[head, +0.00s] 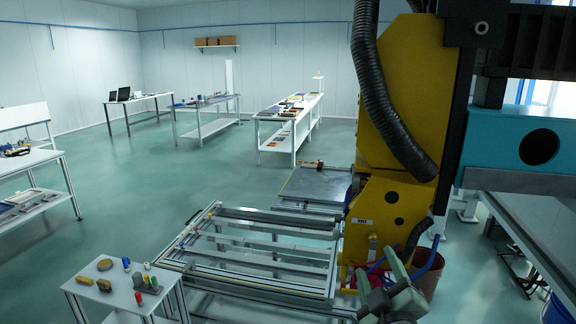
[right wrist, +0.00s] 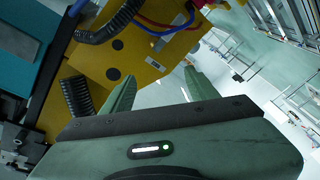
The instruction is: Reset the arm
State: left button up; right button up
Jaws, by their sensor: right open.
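My right gripper (head: 380,278) shows at the bottom of the head view, in front of the lower end of a yellow machine (head: 390,110). Its two green fingers stand apart with nothing between them. In the right wrist view the same fingers of my right gripper (right wrist: 160,90) point up and away, spread open, with the yellow machine (right wrist: 130,50) close on the left. I cannot tell whether anything touches. My left gripper is in neither view.
An aluminium panel frame (head: 262,209) stands left of the right gripper. A small white table (head: 112,292) with several small objects is at the lower left. A teal box-shaped part (head: 500,150) is at the right. Open green floor (head: 130,190) lies beyond.

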jog(key=s+d+f+m+g, duration=0.25)
jog(key=s+f+g, duration=0.3)
jog(key=f, duration=0.65)
jog(key=s+f+m+g, duration=0.2)
jog(key=s+f+g, duration=0.3)
jog(key=s+f, duration=0.6)
jog(key=s+f+m+g, duration=0.35)
jog(key=s+f, duration=0.35)
jog(key=s, duration=0.8)
notch_tip(320, 180, down, 30)
jog(key=s+n+g+b, duration=0.1)
jog(key=g+b, duration=0.1)
jog(key=b, duration=0.2)
jog(key=s+d+f+g+b, duration=0.1)
jog(key=s+d+f+b, duration=0.2)
jog(key=s+f, duration=1.3)
notch_tip(320, 180, down, 3)
jog(key=shift+s+d+r+y, duration=0.2)
jog(key=shift+s+y, duration=0.1)
jog(key=shift+s, duration=0.1)
